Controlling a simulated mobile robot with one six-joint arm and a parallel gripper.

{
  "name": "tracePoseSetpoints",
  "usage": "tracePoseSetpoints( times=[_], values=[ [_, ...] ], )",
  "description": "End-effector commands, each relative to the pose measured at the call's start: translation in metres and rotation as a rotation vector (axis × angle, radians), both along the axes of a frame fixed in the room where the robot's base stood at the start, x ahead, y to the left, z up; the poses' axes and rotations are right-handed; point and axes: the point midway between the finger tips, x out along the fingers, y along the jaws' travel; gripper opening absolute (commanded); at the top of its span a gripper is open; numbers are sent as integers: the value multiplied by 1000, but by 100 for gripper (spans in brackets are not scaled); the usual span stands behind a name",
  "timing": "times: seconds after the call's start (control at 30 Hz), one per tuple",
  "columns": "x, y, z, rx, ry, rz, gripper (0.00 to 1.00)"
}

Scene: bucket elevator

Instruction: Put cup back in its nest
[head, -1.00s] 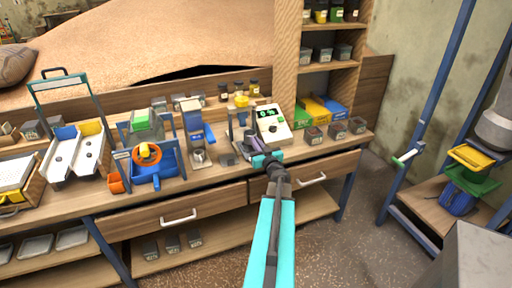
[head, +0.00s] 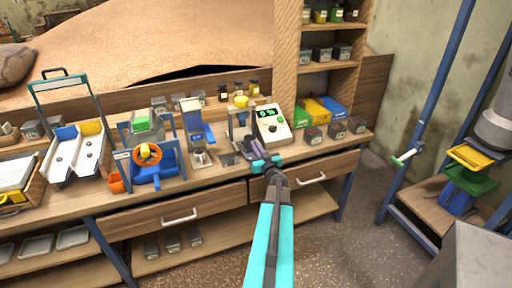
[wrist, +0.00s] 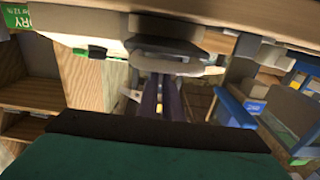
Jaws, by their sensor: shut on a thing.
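My gripper (head: 249,148) is shut at the bench, just in front of the white tester with a green display (head: 270,123). Its purple-grey fingers also show in the wrist view (wrist: 165,98). At their tips is a pale grey rounded thing (wrist: 176,64), apparently the cup, seen close up and partly hidden. In the head view the cup is too small and covered to make out clearly. I cannot tell its nest from the parts around the tester. A small metal vessel (head: 201,158) stands under the blue stand (head: 197,130), to the left of my gripper.
A grey block (head: 227,159) sits left of my gripper. Several dark boxes (head: 335,130) stand to the right, before green, yellow and blue bins (head: 318,109). The blue machine with an orange wheel (head: 148,155) is farther left.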

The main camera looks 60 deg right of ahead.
Motion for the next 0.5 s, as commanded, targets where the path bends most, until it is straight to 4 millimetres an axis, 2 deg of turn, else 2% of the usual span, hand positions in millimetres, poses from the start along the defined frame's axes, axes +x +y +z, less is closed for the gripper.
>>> tracePoseSetpoints(
  times=[0.5],
  values=[
    [0,0,-5,-1,-1,0,0]
  ],
)
